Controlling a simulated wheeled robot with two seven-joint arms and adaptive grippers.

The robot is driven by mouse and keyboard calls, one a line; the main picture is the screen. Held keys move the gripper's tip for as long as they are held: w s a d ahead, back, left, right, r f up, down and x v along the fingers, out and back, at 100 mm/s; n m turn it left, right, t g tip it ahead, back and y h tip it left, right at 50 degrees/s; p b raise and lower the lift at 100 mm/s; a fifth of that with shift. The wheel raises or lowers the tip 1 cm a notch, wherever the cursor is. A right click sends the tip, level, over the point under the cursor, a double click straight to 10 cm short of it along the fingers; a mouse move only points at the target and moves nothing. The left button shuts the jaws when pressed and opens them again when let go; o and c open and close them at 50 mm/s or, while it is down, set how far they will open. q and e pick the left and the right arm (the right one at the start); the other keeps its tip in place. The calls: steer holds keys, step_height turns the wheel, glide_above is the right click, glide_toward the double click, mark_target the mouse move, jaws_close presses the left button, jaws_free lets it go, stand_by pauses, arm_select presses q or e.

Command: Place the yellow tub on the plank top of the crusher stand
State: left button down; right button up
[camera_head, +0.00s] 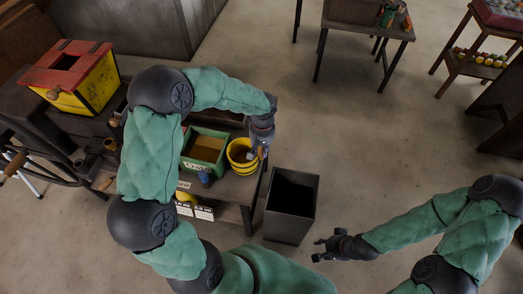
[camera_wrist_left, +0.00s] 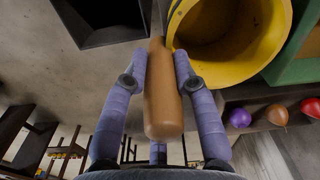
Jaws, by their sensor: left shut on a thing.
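The yellow tub (camera_head: 233,147) with a dark band is at the right end of a dark bench (camera_head: 233,189). It also shows in the left wrist view (camera_wrist_left: 186,45), its open mouth facing the camera. My left gripper (camera_head: 261,150) is at the tub's right side. In the left wrist view its two fingers (camera_wrist_left: 163,85) are closed on a brown cylindrical handle (camera_wrist_left: 163,112) whose far end meets the tub's rim. I cannot tell whether the tub touches the bench. My right gripper (camera_head: 318,250) is open and empty above the floor. I cannot clearly identify the crusher stand's plank top.
A green bin (camera_head: 204,172) stands left of the tub. A red-and-yellow hopper (camera_head: 97,85) sits on dark machinery further left. An open dark box (camera_head: 291,222) stands on the floor right of the bench. A small table (camera_head: 352,20) stands at the back, with clear floor between.

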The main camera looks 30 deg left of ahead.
arm_select(q)
steer(key=shift+f, duration=0.25)
steer(key=shift+f, duration=0.1)
steer(key=c, duration=1)
jaws_free()
step_height(320, 180, up, 12)
steer(key=p, duration=0.3)
steer(key=shift+d+p, duration=0.1)
steer(key=shift+p, duration=0.3)
